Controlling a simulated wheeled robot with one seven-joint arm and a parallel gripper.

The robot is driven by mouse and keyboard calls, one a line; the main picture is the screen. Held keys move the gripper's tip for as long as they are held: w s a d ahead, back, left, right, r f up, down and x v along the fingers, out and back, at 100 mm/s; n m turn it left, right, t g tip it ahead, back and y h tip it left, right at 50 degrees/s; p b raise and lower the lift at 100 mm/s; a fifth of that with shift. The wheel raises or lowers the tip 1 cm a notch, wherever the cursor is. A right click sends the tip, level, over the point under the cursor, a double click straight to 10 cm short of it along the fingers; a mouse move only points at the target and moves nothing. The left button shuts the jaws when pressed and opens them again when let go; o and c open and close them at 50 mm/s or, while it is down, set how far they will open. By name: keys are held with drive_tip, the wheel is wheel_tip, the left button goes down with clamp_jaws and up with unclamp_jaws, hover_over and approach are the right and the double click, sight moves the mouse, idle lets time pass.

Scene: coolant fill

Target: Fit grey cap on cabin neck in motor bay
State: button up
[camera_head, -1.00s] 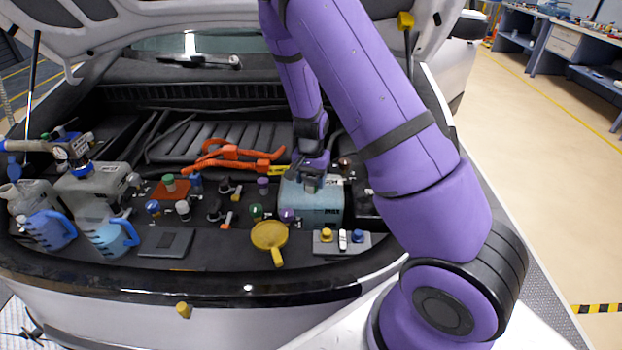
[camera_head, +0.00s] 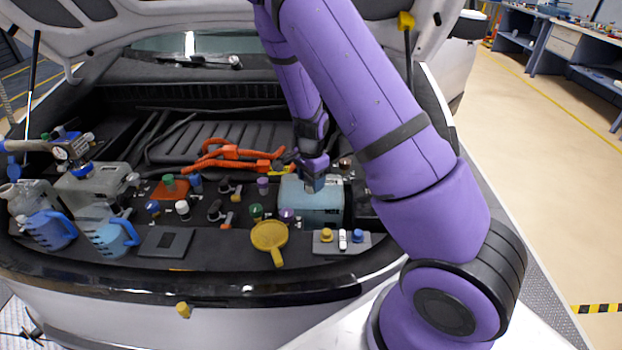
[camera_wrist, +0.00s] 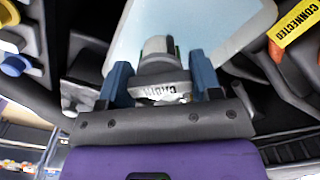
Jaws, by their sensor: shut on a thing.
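My gripper (camera_head: 314,184) is over the top of the pale blue coolant tank (camera_head: 322,208) at the right of the motor bay. In the wrist view its two blue fingers (camera_wrist: 163,74) stand either side of a grey cap (camera_wrist: 160,68) and are shut on it. A label reading CABIN (camera_wrist: 160,92) shows upside down between the fingers, close to the palm. The pale tank lies just beyond the cap in the wrist view. The neck is hidden by the cap and fingers, so I cannot tell whether the cap touches it.
Orange cables (camera_head: 240,155) run left of the tank, with a yellow CONNECTED tag (camera_wrist: 306,14) on them. A yellow funnel (camera_head: 269,238) and a small tray of caps (camera_head: 342,243) lie in front. Blue jugs (camera_head: 113,237) stand at the left. Several coloured caps sit mid-bay.

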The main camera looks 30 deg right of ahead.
drive_tip(key=o, duration=0.4)
drive_tip(key=shift+m, duration=0.3)
drive_tip(key=shift+c, duration=0.2)
drive_tip(key=o, duration=0.5)
